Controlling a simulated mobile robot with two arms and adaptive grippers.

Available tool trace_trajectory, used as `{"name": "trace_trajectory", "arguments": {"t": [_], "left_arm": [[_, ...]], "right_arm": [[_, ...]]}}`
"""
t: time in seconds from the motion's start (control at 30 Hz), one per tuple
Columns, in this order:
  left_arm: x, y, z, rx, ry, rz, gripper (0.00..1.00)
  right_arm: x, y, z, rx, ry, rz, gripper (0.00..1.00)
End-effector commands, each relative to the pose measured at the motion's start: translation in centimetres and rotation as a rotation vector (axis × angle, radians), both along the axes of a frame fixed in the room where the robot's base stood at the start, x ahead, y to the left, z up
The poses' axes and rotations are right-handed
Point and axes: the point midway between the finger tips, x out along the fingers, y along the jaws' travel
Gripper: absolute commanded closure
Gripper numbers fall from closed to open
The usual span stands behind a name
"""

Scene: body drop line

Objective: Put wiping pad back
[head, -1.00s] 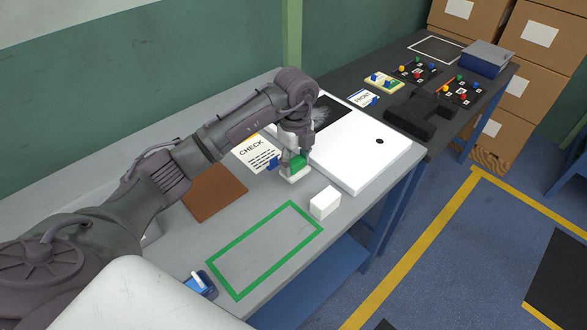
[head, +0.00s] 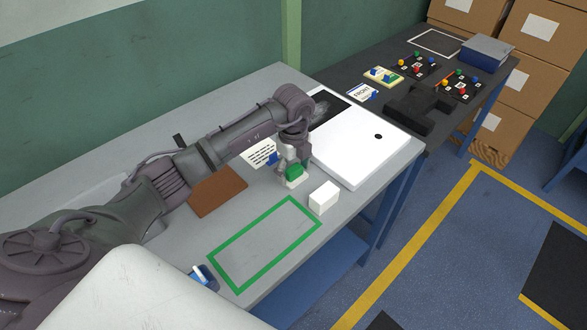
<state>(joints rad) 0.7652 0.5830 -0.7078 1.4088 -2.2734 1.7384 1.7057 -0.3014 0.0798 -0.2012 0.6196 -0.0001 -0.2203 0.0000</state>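The wiping pad appears to be the small block with a green top and pale base (head: 294,175). It is at or just above the grey bench, left of the white panel; I cannot tell if it touches the bench. My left gripper (head: 292,165) is over the pad's green top and looks closed on it; the fingertips are small and partly hidden. A brown mat (head: 217,191) lies on the bench to the left, partly covered by my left arm. My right gripper is not in view.
The white panel (head: 370,150) has a dark smudged patch at its far side. A white block (head: 324,198) stands near the front edge. A green outlined rectangle (head: 264,286) encloses bare bench. A check card (head: 260,153) is partly hidden. A black bench (head: 440,150) adjoins behind.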

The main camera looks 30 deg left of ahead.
Motion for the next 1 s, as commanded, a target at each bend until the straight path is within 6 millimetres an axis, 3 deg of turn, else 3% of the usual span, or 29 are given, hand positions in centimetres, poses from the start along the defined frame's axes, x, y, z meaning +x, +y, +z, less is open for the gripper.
{"name": "trace_trajectory", "arguments": {"t": [0.37,0.8,1.0], "left_arm": [[0.1,0.0,0.9,0.000,-0.003,0.000,0.24],[0.1,0.1,9.7,0.000,-0.005,0.000,0.24],[0.1,0.0,12.0,0.000,-0.002,0.000,0.24]], "right_arm": [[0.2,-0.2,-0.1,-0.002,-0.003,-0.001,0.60],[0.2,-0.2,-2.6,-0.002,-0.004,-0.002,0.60],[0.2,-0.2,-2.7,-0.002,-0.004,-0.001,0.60]]}}
